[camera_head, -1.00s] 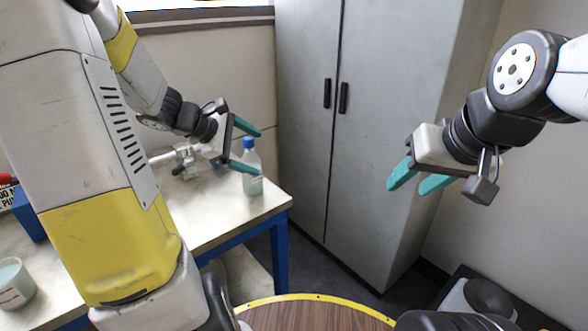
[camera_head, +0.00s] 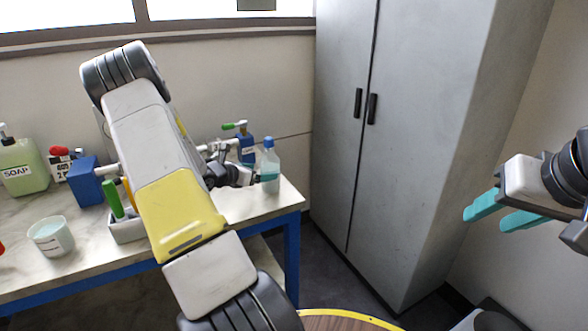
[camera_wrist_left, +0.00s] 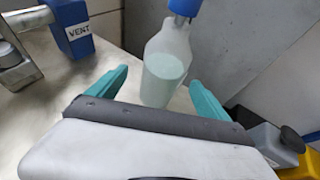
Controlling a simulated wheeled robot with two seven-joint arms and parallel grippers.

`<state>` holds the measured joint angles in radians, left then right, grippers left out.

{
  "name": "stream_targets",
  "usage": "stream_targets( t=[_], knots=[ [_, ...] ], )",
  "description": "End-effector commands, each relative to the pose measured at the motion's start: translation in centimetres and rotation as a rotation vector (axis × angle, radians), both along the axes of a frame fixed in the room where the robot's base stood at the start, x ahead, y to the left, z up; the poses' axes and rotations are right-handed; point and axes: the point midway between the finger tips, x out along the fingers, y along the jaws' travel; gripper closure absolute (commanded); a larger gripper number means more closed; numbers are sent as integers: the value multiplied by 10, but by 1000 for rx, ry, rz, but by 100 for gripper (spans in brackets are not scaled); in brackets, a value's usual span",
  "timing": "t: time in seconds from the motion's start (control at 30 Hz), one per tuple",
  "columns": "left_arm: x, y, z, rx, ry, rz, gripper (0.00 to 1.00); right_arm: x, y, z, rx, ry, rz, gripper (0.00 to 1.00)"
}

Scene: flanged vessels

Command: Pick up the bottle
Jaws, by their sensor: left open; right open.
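The bottle (camera_head: 269,158) is clear with pale liquid and a blue cap. It stands upright near the right end of the bench in the head view. In the left wrist view the bottle (camera_wrist_left: 167,55) is ahead of my left gripper (camera_wrist_left: 158,85), close to the fingertips and roughly centred between the two open teal fingers. I see no finger closed on it. My left arm hides most of the left gripper in the head view. My right gripper (camera_head: 486,219) is open and empty at the right edge, in front of the cabinet side and far from the bottle.
A blue block labelled VENT (camera_wrist_left: 75,30) with metal piping is left of the bottle. A soap bottle (camera_head: 22,168), a white cup (camera_head: 50,237) and a blue box (camera_head: 85,182) stand further left on the bench (camera_head: 90,256). A grey cabinet (camera_head: 415,130) is at the right.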

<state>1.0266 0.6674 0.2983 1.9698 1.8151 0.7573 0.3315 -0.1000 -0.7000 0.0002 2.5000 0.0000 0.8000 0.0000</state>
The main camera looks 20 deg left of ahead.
Motion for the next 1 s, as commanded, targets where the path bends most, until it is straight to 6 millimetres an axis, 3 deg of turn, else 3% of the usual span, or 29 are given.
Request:
stream_targets(
  t=[0.43, 0.67, 0.77, 1.0],
  knots=[
    [46, -17, -23, 2, 0, -4, 11, 0, 0, 0, 0, 0, 0, 55],
    [49, -18, -24, 3, -1, -2, 11, 0, 0, 0, 0, 0, 0, 55],
    [49, -18, -24, 3, -1, -3, 26, 0, 0, 0, 0, 0, 0, 55],
    [49, -18, -24, 3, -1, -3, 74, 0, 0, 0, 0, 0, 0, 55]
  ],
)
